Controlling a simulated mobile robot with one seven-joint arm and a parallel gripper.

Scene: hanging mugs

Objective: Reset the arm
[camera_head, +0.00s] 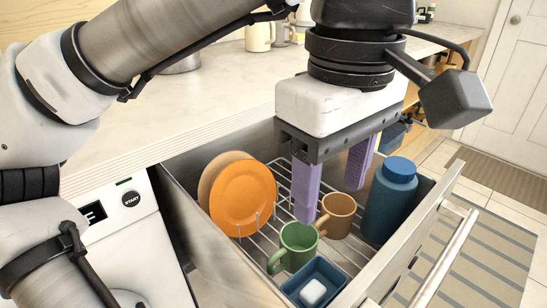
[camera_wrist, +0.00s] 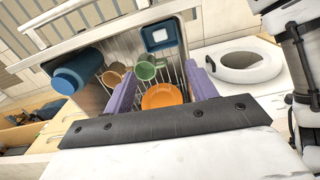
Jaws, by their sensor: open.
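My gripper (camera_head: 332,185) is open, with its two purple fingers pointing down over the open dishwasher drawer. It also shows in the wrist view (camera_wrist: 160,88), with nothing between the fingers. A green mug (camera_head: 296,246) and a brown mug (camera_head: 338,214) stand on the rack below and in front of the fingers. The green mug (camera_wrist: 146,68) and brown mug (camera_wrist: 114,73) also show in the wrist view. The left fingertip overlaps the brown mug's edge in the head view; I cannot tell whether they touch.
An orange plate (camera_head: 243,198) stands in the rack at left. A blue bottle (camera_head: 390,200) is at right, and a blue dish (camera_head: 316,284) with a white block is at front. The drawer's walls surround them. The counter (camera_head: 190,115) lies behind; a striped rug (camera_head: 480,255) is on the floor.

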